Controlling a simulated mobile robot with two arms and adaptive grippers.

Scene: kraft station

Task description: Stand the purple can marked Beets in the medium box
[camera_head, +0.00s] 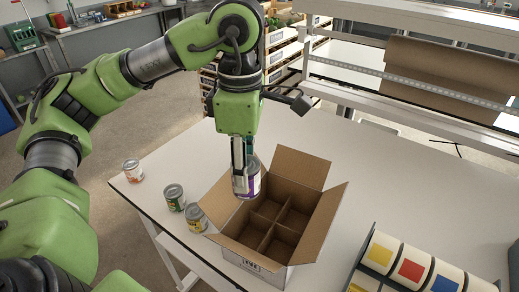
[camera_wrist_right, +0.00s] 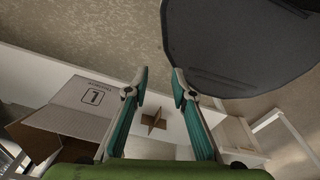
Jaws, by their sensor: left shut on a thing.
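The purple can (camera_head: 245,184) is upright in my left gripper (camera_head: 243,168), which is shut on it from above. The can overlaps the back left edge of an open cardboard box (camera_head: 241,252) with a divider making several compartments. Its flaps are folded outward. I cannot tell how high the can is above the rim, or whether it touches it. The compartments I can see look empty. My right gripper (camera_wrist_right: 158,82) shows only in the right wrist view, open with nothing between its fingers.
Three other cans stand left of the box: an orange-white one (camera_head: 132,171), a green one (camera_head: 175,198) and a yellow one (camera_head: 197,218). A rack with coloured labels (camera_head: 411,269) is at front right. The table (camera_head: 400,195) is clear right of the box.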

